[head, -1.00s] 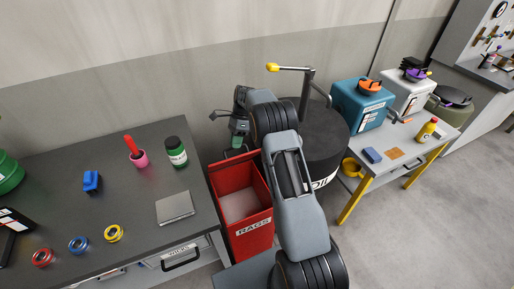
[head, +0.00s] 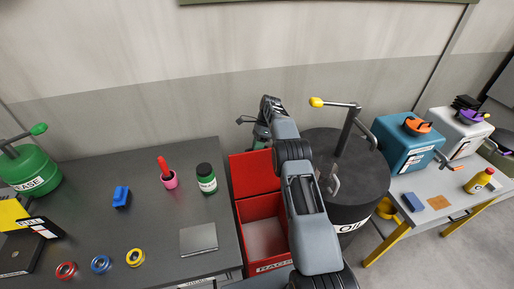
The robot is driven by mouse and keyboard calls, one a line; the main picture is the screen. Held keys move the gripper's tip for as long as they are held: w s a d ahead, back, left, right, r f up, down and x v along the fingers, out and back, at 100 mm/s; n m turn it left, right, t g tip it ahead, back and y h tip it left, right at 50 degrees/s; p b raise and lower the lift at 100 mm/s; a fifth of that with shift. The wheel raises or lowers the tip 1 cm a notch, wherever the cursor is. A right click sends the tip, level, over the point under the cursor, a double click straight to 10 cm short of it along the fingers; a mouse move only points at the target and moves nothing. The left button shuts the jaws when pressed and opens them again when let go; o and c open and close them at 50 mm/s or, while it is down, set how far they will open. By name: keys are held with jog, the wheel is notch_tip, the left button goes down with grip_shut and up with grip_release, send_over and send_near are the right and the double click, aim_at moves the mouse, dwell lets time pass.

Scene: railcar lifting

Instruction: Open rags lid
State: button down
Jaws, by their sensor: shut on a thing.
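The red rags bin (head: 271,268) stands between the dark workbench and the oil drum, and its label is partly cut off at the bottom. Its red lid (head: 253,173) is raised at the back, with the inner face toward me. The bin's mouth is uncovered and a pale surface shows inside. My gripper (head: 259,146) is at the lid's far upper edge, shut on the lid. The fingertips are small and partly hidden behind the lid and my arm.
The dark oil drum (head: 362,181) with a yellow-tipped lever stands close to the right of my arm.

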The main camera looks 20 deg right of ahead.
jog(key=shift+w+a+f, duration=0.1)
jog(key=shift+w+f, duration=0.05)
jog(key=shift+f, duration=0.4)
jog(key=c, duration=1.5)
grip_release()
jog(key=shift+c, duration=0.2)
jog(key=o, duration=0.3)
jog(key=shift+w, duration=0.2)
jog(key=shift+o, duration=0.4)
jog(key=shift+r, duration=0.15)
jog(key=shift+r, duration=0.1)
